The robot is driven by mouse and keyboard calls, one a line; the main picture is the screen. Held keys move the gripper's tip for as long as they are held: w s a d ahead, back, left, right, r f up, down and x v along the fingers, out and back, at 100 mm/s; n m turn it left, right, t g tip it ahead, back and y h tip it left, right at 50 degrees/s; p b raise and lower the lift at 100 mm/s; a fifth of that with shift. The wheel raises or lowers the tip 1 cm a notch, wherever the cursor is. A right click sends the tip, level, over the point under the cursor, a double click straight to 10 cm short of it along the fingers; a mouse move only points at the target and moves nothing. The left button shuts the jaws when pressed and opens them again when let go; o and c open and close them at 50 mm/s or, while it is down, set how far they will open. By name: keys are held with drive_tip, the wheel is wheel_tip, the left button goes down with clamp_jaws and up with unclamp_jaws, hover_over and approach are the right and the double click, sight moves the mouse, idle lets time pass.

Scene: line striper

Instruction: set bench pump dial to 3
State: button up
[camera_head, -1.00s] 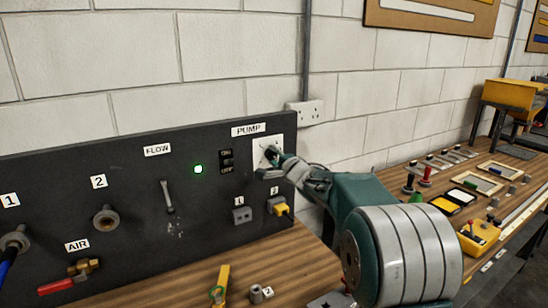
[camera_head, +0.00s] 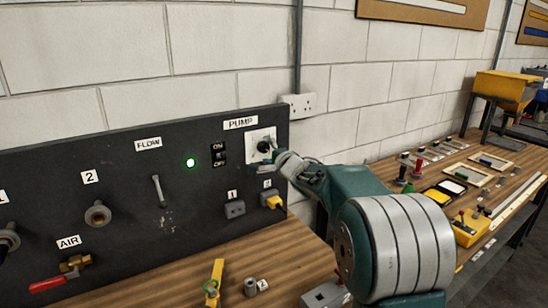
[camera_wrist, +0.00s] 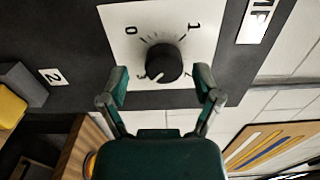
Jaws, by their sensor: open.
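The pump dial is a round black knob (camera_wrist: 163,62) on a white plate (camera_wrist: 205,45). In the wrist view, the plate shows 0 and 1 on its far side, with tick marks around the knob. A partly hidden mark shows at the knob's near left; where the pointer stands is hard to tell. In the head view the knob (camera_head: 264,146) sits under the PUMP label (camera_head: 240,123). My gripper (camera_wrist: 161,80) is open, its two fingers on either side of the knob's near edge with gaps on both sides. Contact is not visible.
Left of the dial, the dark panel (camera_head: 130,215) carries an ON/OFF switch (camera_head: 218,155), a lit green lamp (camera_head: 190,162) and a flow lever (camera_head: 159,191). Sockets with a yellow plug (camera_head: 271,200) lie below. Loose parts stand on the wooden bench.

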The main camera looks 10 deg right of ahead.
drive_tip(key=v, duration=1.1)
drive_tip(key=shift+s, duration=0.2)
drive_tip(key=s+d+n+g+h, duration=0.2)
drive_tip(key=s+n+g+h, duration=0.35)
drive_tip(key=s, duration=0.85)
drive_tip(key=s+a+f+n+g, duration=0.3)
drive_tip(key=s+f+n, duration=0.1)
drive_tip(key=s, duration=0.7)
drive_tip(key=s+a+f+n+g, duration=0.3)
drive_tip(key=s+f+n, duration=0.2)
drive_tip(key=s, duration=0.6)
drive_tip(key=shift+f, duration=0.5)
